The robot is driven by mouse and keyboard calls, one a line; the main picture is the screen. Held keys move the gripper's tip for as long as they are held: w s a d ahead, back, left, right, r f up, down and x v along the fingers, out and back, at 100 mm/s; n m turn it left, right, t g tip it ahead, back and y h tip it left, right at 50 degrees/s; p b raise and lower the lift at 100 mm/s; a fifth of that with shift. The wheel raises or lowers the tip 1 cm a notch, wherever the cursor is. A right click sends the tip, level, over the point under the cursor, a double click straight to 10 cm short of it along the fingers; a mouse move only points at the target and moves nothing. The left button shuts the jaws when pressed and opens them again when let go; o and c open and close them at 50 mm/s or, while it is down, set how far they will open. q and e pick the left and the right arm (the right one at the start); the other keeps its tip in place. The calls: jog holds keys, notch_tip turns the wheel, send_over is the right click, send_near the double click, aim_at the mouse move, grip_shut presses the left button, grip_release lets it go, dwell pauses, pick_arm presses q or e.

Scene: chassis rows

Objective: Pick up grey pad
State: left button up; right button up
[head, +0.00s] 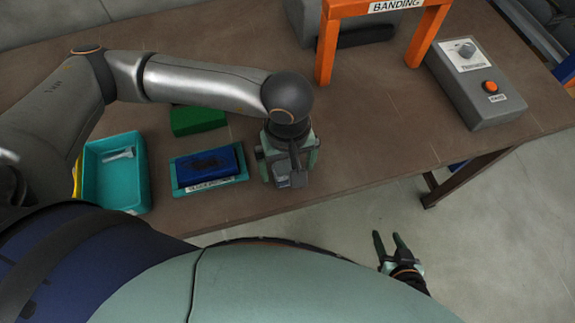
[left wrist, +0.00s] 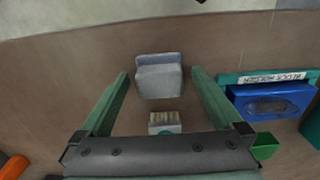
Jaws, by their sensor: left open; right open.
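The grey pad (left wrist: 159,80) is a small pale grey block on the brown table, between my open left fingers in the left wrist view. I cannot tell whether the fingers touch it. In the head view my left gripper (head: 289,178) points down over the table's front edge and hides most of the pad. The left gripper also shows in the left wrist view (left wrist: 158,72). A small pale, ridged piece (left wrist: 165,122) lies by the gripper's palm, partly hidden. My right gripper (head: 388,239) is open and empty, over the floor beyond the table's front edge.
A blue block (head: 208,165) sits in a teal block holder (head: 180,187) left of the left gripper. Further left are a green block (head: 197,121) and a teal bin (head: 117,179). An orange banding frame (head: 327,50) and grey button box (head: 476,85) stand right.

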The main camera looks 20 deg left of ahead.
pick_arm(q)
jog(key=shift+f, duration=0.3)
jog(key=c, duration=1.4)
jog(key=shift+r, duration=0.25)
